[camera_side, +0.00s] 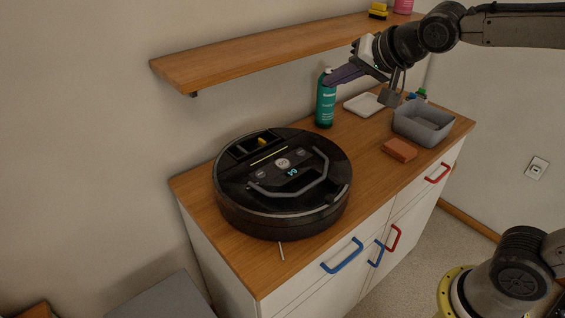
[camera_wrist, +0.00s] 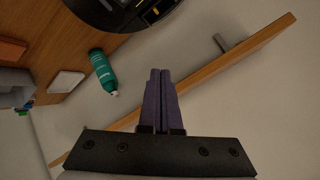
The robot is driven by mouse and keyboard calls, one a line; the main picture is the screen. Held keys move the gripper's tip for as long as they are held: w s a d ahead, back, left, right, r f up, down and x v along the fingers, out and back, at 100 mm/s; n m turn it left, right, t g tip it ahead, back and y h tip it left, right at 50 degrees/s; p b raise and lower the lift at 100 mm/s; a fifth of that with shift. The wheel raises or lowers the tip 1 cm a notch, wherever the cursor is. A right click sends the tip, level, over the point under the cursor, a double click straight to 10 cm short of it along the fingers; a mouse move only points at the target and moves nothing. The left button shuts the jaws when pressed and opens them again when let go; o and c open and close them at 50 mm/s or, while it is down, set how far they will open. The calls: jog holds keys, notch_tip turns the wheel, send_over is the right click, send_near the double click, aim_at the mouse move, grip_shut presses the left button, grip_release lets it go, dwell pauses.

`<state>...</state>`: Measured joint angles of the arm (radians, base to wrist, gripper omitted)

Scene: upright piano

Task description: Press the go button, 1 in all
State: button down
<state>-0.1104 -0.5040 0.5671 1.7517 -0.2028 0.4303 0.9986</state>
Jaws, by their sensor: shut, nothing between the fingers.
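A black round robot vacuum (camera_side: 240,205) lies flat on the wooden cabinet top. Its upper face has a round light-grey button (camera_side: 282,163) in the middle, smaller buttons on either side and a lit display. The lettering is too small to read, so I cannot confirm which is the go button. My gripper (camera_side: 327,81) is shut and empty, with purple fingers, high to the right of the vacuum. In the wrist view the gripper (camera_wrist: 160,72) points toward the vacuum (camera_wrist: 122,18), which is cut off at the top edge; the grey button is not in view there.
A teal bottle (camera_side: 326,108) stands close by my fingertips in the side view. A wall shelf (camera_side: 260,55) runs along the wall behind. A white tray (camera_side: 364,104), a grey bin (camera_side: 423,124) and a brown sponge-like block (camera_side: 400,150) occupy the right side of the cabinet top.

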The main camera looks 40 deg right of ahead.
jog(key=w+a+f, duration=0.3)
jog(key=w+f, duration=0.1)
jog(key=w, duration=0.2)
jog(key=g+y, duration=0.1)
send_over(285, 166)
notch_tip(285, 166, down, 6)
jog(key=shift+d+n, duration=0.1)
jog(key=shift+n, duration=0.3)
jog(key=shift+f, duration=4.35)
jog(key=shift+f, duration=0.1)
jog(key=shift+f, duration=0.35)
